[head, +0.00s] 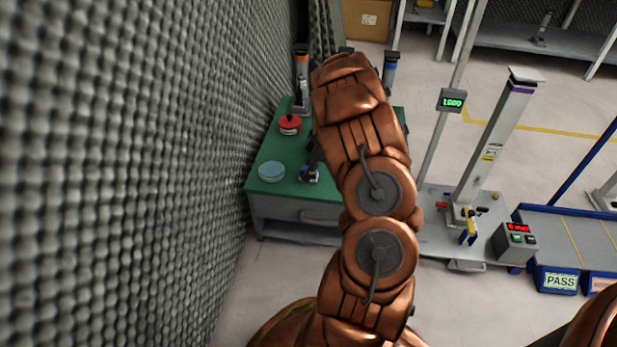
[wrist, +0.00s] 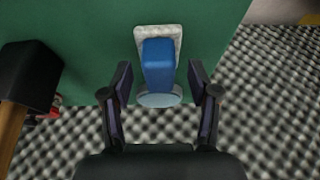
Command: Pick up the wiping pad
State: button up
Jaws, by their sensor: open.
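The wiping pad (wrist: 158,62) looks like a blue block on a pale, speckled base, lying on the green bench top (wrist: 85,30). In the wrist view it is at the upper middle. My gripper (wrist: 160,72) is open, with one finger on each side of the blue block and visible gaps on both sides. No contact shows. In the head view my arm hides most of the gripper.
A red object (head: 290,124) is farther back on the bench. A black-headed tool with a wooden handle (wrist: 28,75) is at the wrist view's left. A test stand (head: 490,150) stands right.

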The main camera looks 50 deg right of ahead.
aim_at(305, 169)
jog(key=shift+w+a+f, duration=0.1)
jog(key=shift+w+f, duration=0.05)
jog(key=shift+f, duration=0.25)
grip_shut()
jog(key=shift+r, duration=0.1)
dwell(0.3)
jog(key=shift+r+p, duration=0.75)
jog(key=shift+r, duration=1.05)
jog(key=s+a+r+p, duration=0.1)
jog(key=s+a, duration=0.5)
jog(key=s, duration=0.8)
jog(key=shift+s+r+p, duration=0.15)
jog(key=shift+s+p, duration=0.25)
jog(key=shift+p, duration=0.35)
